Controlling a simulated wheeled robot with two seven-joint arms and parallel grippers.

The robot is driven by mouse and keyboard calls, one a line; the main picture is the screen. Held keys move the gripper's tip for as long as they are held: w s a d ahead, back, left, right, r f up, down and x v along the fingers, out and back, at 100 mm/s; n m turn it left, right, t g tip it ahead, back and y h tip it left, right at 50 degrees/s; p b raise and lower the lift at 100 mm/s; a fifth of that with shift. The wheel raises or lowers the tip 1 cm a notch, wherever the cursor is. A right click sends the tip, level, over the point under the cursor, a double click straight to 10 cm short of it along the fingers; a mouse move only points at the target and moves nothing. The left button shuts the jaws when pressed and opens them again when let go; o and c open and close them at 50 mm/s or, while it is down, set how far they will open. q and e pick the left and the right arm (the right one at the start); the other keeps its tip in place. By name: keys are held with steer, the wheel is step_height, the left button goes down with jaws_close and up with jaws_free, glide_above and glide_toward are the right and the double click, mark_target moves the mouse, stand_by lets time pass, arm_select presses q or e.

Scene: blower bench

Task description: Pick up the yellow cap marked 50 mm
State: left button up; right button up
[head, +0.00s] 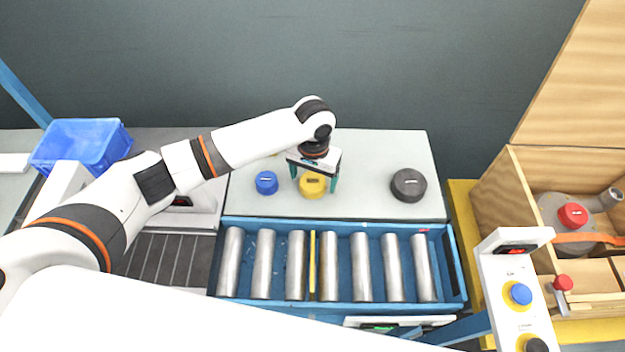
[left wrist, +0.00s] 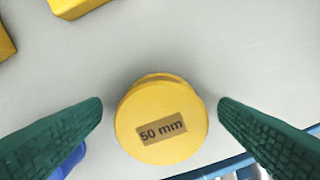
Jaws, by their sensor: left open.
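The yellow cap marked 50 mm (head: 312,187) stands on the pale bench top, below my left gripper in the head view. In the left wrist view the cap (left wrist: 161,122) shows its label "50 mm" upright and readable. My left gripper (head: 314,186) is open, with its green fingers on either side of the cap. In the left wrist view there is a gap between each finger and the cap, and nothing is held. My right gripper is not in view.
A blue cap (head: 266,182) stands close left of the yellow cap. A large dark cap (head: 408,185) stands to the right. A blue-framed roller conveyor (head: 340,309) runs along the bench's front. Other yellow pieces (left wrist: 75,6) lie at the wrist view's upper left.

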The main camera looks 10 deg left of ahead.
arm_select(q)
steer(key=shift+f, duration=0.15)
steer(key=c, duration=1)
